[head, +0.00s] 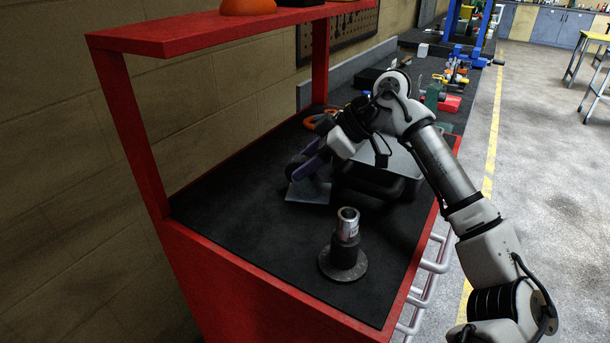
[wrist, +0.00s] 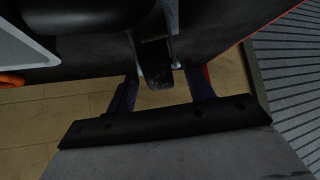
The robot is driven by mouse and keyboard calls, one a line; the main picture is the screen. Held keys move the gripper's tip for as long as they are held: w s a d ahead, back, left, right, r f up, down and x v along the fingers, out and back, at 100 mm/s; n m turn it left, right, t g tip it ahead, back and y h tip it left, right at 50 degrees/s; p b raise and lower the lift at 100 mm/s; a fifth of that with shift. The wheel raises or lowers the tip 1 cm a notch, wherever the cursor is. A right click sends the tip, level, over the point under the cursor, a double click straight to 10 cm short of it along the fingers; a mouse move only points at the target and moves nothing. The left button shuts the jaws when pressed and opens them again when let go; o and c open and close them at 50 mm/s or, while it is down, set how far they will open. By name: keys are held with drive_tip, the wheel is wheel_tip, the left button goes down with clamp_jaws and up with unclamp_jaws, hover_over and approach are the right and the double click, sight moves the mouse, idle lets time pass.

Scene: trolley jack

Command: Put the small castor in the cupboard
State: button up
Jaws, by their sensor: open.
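A dark wheel and a flat grey plate, seemingly the small castor (head: 308,193), sit on the black bench top, left of the middle. My gripper (head: 307,160) reaches down beside it with purple fingers apart. In the wrist view, my gripper (wrist: 163,88) shows two spread fingers. A dark grey metal piece (wrist: 156,62), perhaps part of the castor, shows between them. I cannot tell whether the fingers touch it. No cupboard is clear near my gripper; blue-grey cabinets (head: 536,27) stand far back at the right.
A metal cylinder on a round dark base (head: 343,262) stands on the near bench top. A dark bin (head: 378,183) is right of my gripper. An orange-handled tool (head: 313,123) lies behind. The red shelf (head: 190,32) overhangs the left side.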

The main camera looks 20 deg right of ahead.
drive_tip(key=shift+w+a+f, duration=0.1)
drive_tip(key=shift+a+f, duration=0.05)
drive_tip(key=shift+f, duration=0.05)
drive_tip(key=shift+r, duration=0.1)
drive_tip(key=c, duration=1.1)
